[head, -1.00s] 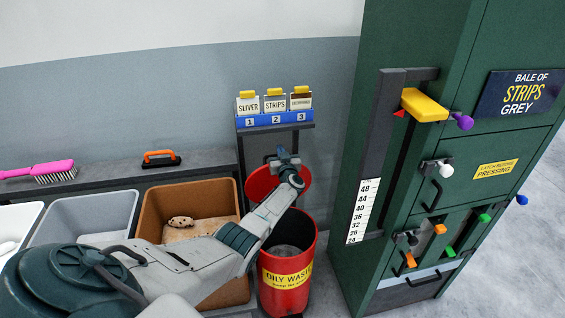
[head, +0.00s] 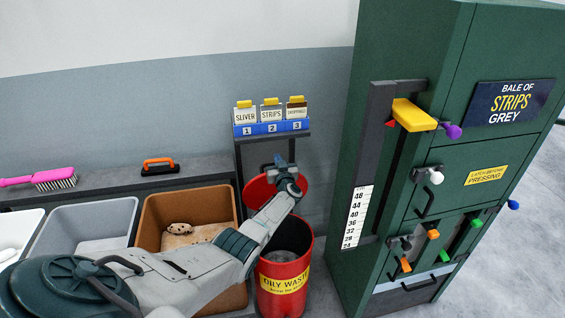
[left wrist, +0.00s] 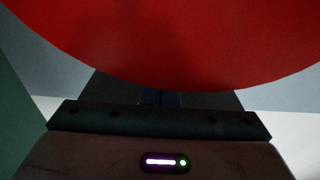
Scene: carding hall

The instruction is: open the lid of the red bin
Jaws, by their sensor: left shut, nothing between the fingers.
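The red bin (head: 283,303), labelled OILY WASTE, stands on the floor beside the brown tub. Its mouth is uncovered and grey contents show inside. Its round red lid (head: 259,191) stands raised at the back of the mouth, partly hidden by my left arm. My left gripper (head: 284,167) is at the upper part of the raised lid, shut with nothing held. I cannot tell whether it touches the lid. In the left wrist view, the lid (left wrist: 170,45) fills the top and covers most of the fingers. My right gripper is not in view.
A tall green press (head: 345,120) with levers and knobs stands close right of the bin. A shelf (head: 300,132) with three cards is behind the lid. A brown tub (head: 150,215) and a grey tub (head: 85,215) are left. Grey floor is free at far right.

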